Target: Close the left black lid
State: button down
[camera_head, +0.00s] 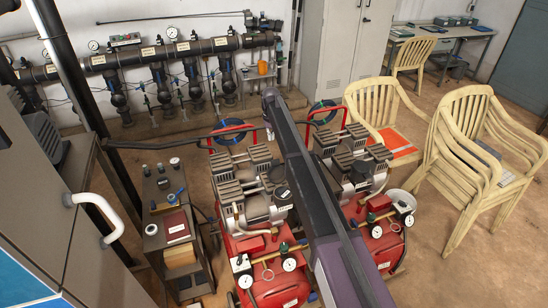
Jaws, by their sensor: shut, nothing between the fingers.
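Two red air compressors stand side by side, the left one (262,245) and the right one (375,235). A round black part, possibly a lid (282,194), shows on the left compressor beside my arm. A similar dark round part (360,172) shows on the right compressor. I cannot tell which part is the task's left black lid, or whether either is open or shut. My arm link runs from the bottom edge up between the compressors and hides part of both. My gripper does not show.
A black pipe manifold (150,52) with gauges and valves runs along the back wall. A small cart (178,235) stands left of the compressors. Stacked yellow chairs (475,150) stand right. A grey cabinet (60,200) fills the left edge. Bare floor lies at lower right.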

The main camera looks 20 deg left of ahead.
jog(key=shift+f, duration=0.2)
jog(key=b, duration=0.9)
send_over(276, 171)
jog(key=w+a, duration=0.2)
notch_tip(276, 171, down, 8)
jog(key=shift+d+f, duration=0.15)
jog(key=shift+d, duration=0.1)
jog(key=shift+d, duration=0.2)
dwell(0.3)
